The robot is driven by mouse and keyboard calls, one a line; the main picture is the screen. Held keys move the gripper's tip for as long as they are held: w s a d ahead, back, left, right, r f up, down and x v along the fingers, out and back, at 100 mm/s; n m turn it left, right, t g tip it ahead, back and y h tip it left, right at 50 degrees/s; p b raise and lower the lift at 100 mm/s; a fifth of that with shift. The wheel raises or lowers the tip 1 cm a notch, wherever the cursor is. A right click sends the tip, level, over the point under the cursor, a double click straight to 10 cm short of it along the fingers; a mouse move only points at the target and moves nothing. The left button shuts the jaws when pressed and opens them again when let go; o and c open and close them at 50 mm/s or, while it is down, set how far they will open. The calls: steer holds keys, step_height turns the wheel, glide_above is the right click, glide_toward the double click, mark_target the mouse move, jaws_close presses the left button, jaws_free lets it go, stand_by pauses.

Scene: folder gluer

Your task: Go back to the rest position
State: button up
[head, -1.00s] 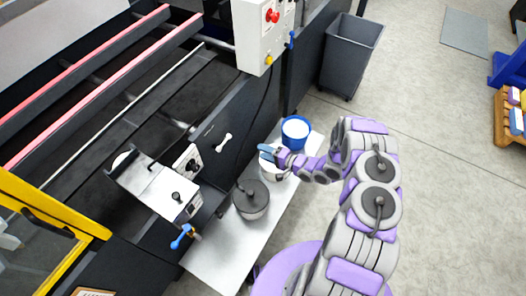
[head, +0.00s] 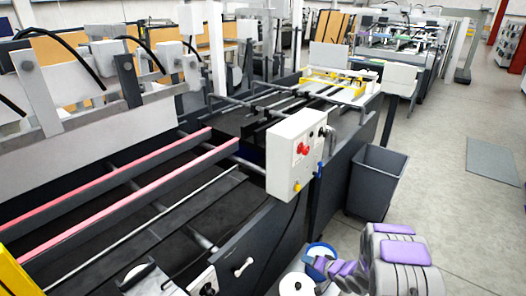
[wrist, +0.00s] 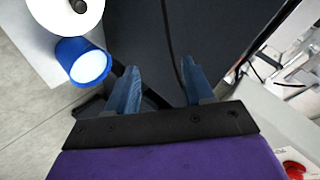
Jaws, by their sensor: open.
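My gripper (wrist: 160,88) shows in the wrist view with its two blue fingers apart and nothing between them. It faces the dark side panel of the machine (wrist: 200,35). In the head view my arm is at the bottom right, its end low beside a blue pot with white contents (head: 320,252); the fingertips are hard to make out there. The same blue pot (wrist: 84,62) is left of the fingers in the wrist view, apart from them. A white round container (wrist: 70,8) is at the top left, and its top also shows in the head view (head: 296,285).
A white control box (head: 296,155) with a red button is mounted on the machine's side. A dark grey bin (head: 375,182) stands on the floor beside the machine. A grey mat (head: 494,160) lies at the right. The floor between bin and mat is clear.

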steer(key=d+r+h, duration=0.3)
steer(key=d+r, duration=0.2)
steer(key=r, duration=0.1)
steer(key=s+d+r+n+g+h, duration=0.1)
steer(key=s+d+r+g+h, duration=0.15)
steer(key=s+r, duration=0.45)
steer(key=s+d+r+g+h, duration=0.1)
steer(key=s+d+r+h, duration=0.25)
steer(key=r, duration=0.75)
steer(key=s+a+r+n+g+y, duration=0.1)
steer(key=s+a, duration=0.4)
steer(key=s, duration=0.7)
steer(key=s+a+r+n+g+y, duration=0.1)
steer(key=s+a+r+g, duration=0.3)
steer(key=s, duration=0.8)
steer(key=s+a+r+n+g+y, duration=0.1)
steer(key=s+a+r, duration=0.4)
steer(key=s, duration=0.7)
steer(key=shift+s+a+r+n+g, duration=0.35)
steer(key=shift+a+g, duration=0.3)
steer(key=shift+a, duration=0.35)
